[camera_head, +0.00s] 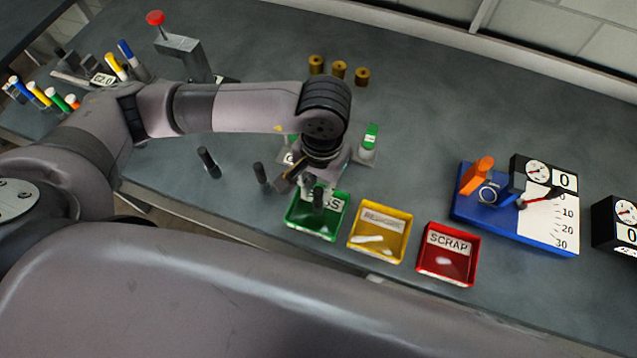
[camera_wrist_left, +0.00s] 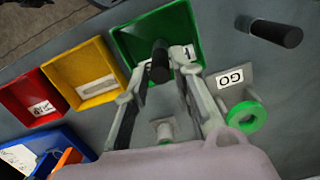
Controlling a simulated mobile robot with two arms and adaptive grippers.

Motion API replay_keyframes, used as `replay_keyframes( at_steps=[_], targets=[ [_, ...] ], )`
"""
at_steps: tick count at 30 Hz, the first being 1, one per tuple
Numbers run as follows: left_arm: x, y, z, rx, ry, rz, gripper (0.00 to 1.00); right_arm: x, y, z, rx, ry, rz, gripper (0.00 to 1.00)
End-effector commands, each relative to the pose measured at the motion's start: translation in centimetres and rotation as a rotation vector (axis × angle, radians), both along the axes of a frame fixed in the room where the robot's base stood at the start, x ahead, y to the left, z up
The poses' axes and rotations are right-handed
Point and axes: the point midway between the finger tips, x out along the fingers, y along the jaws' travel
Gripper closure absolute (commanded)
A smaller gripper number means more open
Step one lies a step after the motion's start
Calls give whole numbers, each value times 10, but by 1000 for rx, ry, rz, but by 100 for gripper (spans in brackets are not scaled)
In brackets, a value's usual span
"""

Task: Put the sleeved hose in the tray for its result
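A short black hose (camera_head: 318,198) is at the green PASS tray (camera_head: 291,218), roughly upright. In the left wrist view the hose (camera_wrist_left: 159,62) shows over the inside of the green tray (camera_wrist_left: 124,42); whether it touches the floor I cannot tell. My left gripper (camera_head: 311,184) is just above that tray, pointing down. A sleeve on the hose cannot be made out. My right gripper is not in view.
A yellow tray (camera_head: 407,236) and a red SCRAP tray (camera_head: 423,262) stand to the right. A blue gauge fixture (camera_head: 470,208) is farther right. Two dark hoses, one here (camera_head: 209,162), stand left. Brass sleeves (camera_head: 339,69) are behind. A green ring gauge (camera_wrist_left: 247,117) marked GO is nearby.

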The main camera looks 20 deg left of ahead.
Motion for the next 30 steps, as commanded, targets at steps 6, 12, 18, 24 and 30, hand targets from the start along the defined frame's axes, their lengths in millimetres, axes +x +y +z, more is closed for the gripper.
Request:
replay_keyframes(
  at_steps=[6, 12, 18, 24, 30],
  targets=[
    [0, 0, 0, 0, 1, 0, 63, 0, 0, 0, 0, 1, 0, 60],
    [0, 0, 0, 0, 1, 0, 63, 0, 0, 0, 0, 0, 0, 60],
    [1, 0, 7, -2, -3, 0, 63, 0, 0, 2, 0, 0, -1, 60],
    [5, -2, 46, -3, -10, -2, 63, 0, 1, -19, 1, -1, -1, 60],
    [7, -2, 89, -1, -6, -1, 63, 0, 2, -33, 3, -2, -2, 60]
  ],
)
